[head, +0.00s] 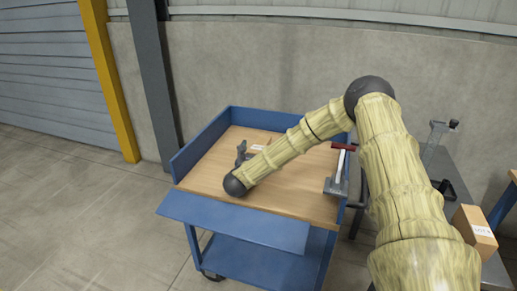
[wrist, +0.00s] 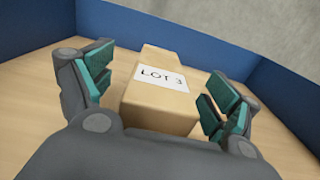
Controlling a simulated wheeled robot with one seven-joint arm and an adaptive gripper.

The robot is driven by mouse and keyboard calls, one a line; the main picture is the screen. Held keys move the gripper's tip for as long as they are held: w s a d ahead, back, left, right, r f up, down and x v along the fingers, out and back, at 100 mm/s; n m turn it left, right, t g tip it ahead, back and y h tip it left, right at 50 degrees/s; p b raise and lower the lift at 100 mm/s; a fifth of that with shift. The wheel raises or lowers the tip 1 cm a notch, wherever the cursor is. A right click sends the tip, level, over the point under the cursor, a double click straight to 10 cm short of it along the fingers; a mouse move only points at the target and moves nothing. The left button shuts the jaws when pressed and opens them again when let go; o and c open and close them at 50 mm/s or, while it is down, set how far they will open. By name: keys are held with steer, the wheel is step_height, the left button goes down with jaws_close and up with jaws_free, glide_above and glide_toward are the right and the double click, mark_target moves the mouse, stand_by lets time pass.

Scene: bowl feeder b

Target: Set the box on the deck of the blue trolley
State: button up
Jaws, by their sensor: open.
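The blue trolley (head: 232,212) has a wooden deck (head: 215,172) with raised blue sides. A tan cardboard box (wrist: 160,108) with a white "LOT 3" label stands on the wooden deck, as far as the wrist view shows; its near bottom edge is hidden by my gripper. In the head view the box (head: 258,148) is mostly hidden behind my arm. My gripper (wrist: 157,85) is open, with its teal-padded fingers on either side of the box and gaps showing between pads and box. In the head view my gripper (head: 241,153) is over the deck, partly hidden.
A red-handled clamp (head: 340,172) stands at the deck's right edge. Another labelled cardboard box (head: 475,230) sits on a grey bench (head: 449,178) at the right. A concrete wall (head: 250,65) is behind the trolley. The deck's left part and the floor at left are clear.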

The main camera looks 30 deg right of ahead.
steer(key=v, duration=1)
steer(key=shift+s+a+b, duration=0.15)
steer(key=shift+s+b, duration=0.1)
steer(key=shift+b, duration=0.1)
